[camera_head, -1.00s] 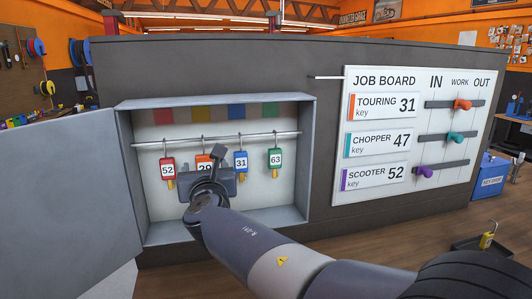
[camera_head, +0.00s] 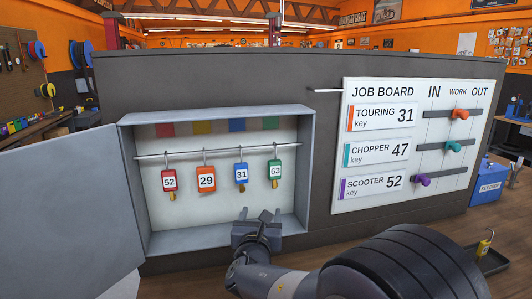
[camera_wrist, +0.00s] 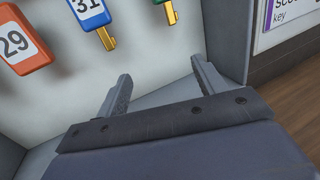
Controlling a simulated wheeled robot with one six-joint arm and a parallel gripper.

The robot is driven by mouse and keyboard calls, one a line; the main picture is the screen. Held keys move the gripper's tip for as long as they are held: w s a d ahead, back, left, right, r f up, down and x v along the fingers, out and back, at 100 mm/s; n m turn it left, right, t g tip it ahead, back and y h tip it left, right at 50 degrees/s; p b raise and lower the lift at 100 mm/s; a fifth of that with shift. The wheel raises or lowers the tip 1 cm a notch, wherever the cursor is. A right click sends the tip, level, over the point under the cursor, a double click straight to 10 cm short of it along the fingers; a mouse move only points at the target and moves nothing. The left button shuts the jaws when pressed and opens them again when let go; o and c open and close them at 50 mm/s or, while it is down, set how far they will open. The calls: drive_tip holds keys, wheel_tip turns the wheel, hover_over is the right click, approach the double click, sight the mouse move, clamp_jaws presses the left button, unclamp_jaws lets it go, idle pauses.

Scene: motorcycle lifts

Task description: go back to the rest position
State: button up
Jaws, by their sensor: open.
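My gripper (camera_head: 258,222) is low in front of the key cabinet (camera_head: 128,190), at its lower right in the head view. In the wrist view my gripper (camera_wrist: 165,85) shows its two fingers apart with nothing between them. Red tag 52 (camera_head: 169,181), orange tag 29 (camera_head: 206,180), blue tag 31 (camera_head: 241,173) and green tag 63 (camera_head: 275,170) hang on hooks from the cabinet's rail (camera_head: 222,148), above and apart from my gripper. The wrist view shows tag 29 (camera_wrist: 15,42), tag 31 (camera_wrist: 90,12) and a key tip (camera_wrist: 171,14) near the fingers.
The cabinet door (camera_head: 62,210) stands open to the left. The job board (camera_head: 408,140) with three sliders is on the wall at right. A blue box (camera_head: 488,182) and a dark tray (camera_head: 492,262) with a yellow-tagged item (camera_head: 484,247) stand at far right.

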drive_tip(key=s+d+f+m+h+p, duration=0.1)
drive_tip(key=s+d+f+p, duration=0.1)
drive_tip(key=d+f, duration=0.3)
drive_tip(key=s+d+f+m+h+p, duration=0.1)
drive_tip(key=d+f+p, duration=0.3)
drive_tip(key=d, duration=0.7)
drive_tip(key=shift+s+d+f+g+h, duration=0.2)
drive_tip(key=shift+s+f+g+h, duration=0.2)
drive_tip(key=shift+s+f+h, duration=0.5)
drive_tip(key=shift+d+m, duration=0.1)
drive_tip(key=shift+m, duration=0.2)
